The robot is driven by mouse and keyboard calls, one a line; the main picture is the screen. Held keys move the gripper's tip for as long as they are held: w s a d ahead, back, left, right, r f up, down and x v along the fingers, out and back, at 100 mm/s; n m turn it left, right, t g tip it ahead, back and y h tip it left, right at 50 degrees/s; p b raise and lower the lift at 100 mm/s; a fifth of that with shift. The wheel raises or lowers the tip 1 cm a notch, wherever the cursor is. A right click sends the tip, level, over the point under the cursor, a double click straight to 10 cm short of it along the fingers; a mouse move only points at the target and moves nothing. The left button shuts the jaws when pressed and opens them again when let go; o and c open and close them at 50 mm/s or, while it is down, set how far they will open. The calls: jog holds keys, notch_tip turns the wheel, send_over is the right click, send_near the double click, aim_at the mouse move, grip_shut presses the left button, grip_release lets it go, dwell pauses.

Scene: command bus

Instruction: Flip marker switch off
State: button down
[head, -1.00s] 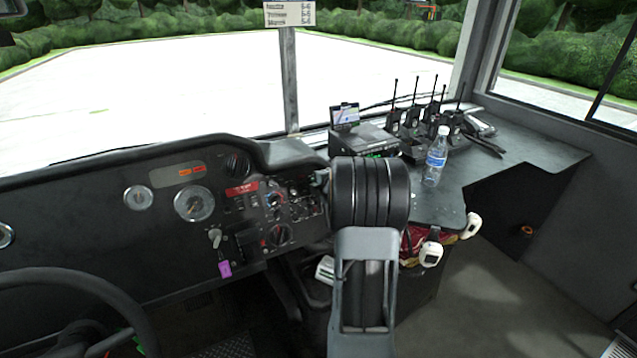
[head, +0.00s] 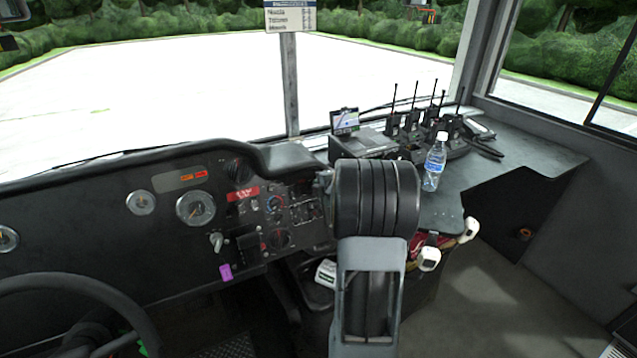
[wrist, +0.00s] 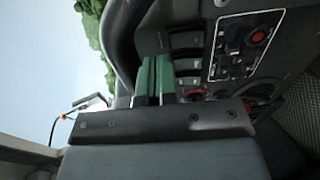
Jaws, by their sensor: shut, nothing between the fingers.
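The dashboard switch panel (head: 305,211) sits just left of my arm in the head view. In the wrist view a column of dark rocker switches (wrist: 187,63) lies just right of my gripper (wrist: 156,76). Their labels are too small to read, so I cannot tell which is the marker switch or how it is set. The green fingers are shut together and empty, close to the switches; I cannot tell if they touch one. In the head view the fingertips are hidden behind my arm.
A panel with a red knob (wrist: 258,36) is right of the switches in the wrist view. The steering wheel (head: 75,290) is at lower left. A water bottle (head: 435,162) and several radios (head: 415,125) stand on the shelf at right.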

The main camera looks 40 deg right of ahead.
jog(key=r+p+v, duration=0.1)
jog(key=v, duration=0.9)
dwell(0.4)
jog(key=s+d+f+m+g+h+p, duration=0.2)
jog(key=s+f+m+g+h, duration=0.15)
jog(key=s+m+g, duration=0.7)
jog(key=s+a+r+m+y+p, duration=0.1)
jog(key=a+r, duration=0.5)
jog(key=a, duration=0.9)
jog(key=s+a+r+m+y+p, duration=0.1)
jog(key=a+r+m+y+p, duration=0.3)
jog(key=a, duration=1.1)
notch_tip(320, 180, up, 2)
jog(key=y+p, duration=0.1)
jog(key=p, duration=0.2)
jog(key=shift+s+a+r+t, duration=0.15)
jog(key=shift+s+a+t, duration=0.1)
jog(key=shift+a+t, duration=0.1)
